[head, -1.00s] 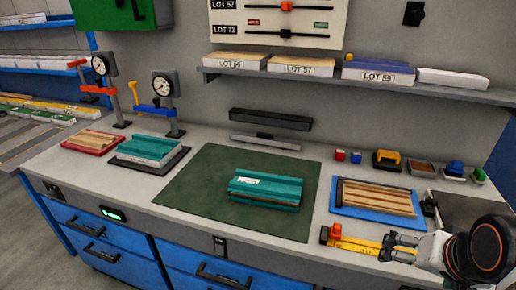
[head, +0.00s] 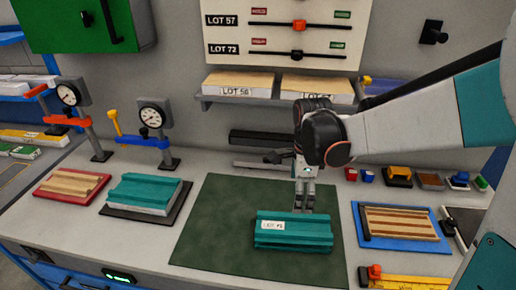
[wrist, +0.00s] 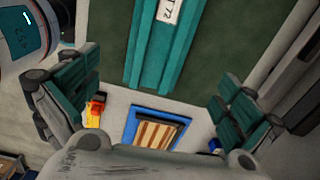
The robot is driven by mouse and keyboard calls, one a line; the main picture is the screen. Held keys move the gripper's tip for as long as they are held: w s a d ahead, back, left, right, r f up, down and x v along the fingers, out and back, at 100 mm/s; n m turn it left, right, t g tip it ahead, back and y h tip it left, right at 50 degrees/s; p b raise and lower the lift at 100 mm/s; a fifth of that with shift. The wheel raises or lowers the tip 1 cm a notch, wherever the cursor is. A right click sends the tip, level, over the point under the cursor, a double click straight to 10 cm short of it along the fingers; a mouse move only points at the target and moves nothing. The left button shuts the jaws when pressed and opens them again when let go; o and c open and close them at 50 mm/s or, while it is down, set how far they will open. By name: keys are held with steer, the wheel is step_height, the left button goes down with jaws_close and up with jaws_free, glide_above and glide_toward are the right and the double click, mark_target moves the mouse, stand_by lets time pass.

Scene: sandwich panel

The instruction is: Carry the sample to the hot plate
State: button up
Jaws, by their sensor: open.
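A teal ribbed block with a white label (head: 293,240) lies on the green mat (head: 215,235). It also shows in the wrist view (wrist: 150,55), where its label ends in 72. I take it as the sample, though I cannot be sure. My gripper (head: 305,208) points down just behind the block's far edge. In the wrist view my gripper (wrist: 155,105) is open and empty, with its fingers wide apart. A dark plate (head: 470,224) at the right edge is partly cut off by my arm. I cannot tell whether it is the hot plate.
A blue tray of tan strips (head: 402,243) lies right of the mat. A second teal block (head: 146,190) rests on a dark plate at left, beside a red tray (head: 94,194) and two dial gauges (head: 150,118). A yellow tool (head: 410,280) lies in front. A shelf (head: 275,105) runs behind.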

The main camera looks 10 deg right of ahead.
mark_target(293, 227)
steer(key=f+b, duration=0.2)
steer(key=f, duration=0.5)
steer(key=f+b, duration=0.2)
steer(key=f, duration=0.5)
steer(key=shift+w+a, duration=0.2)
steer(key=c, duration=1.3)
steer(key=o, duration=0.4)
steer(key=shift+c, duration=1.3)
steer(key=shift+r, duration=0.15)
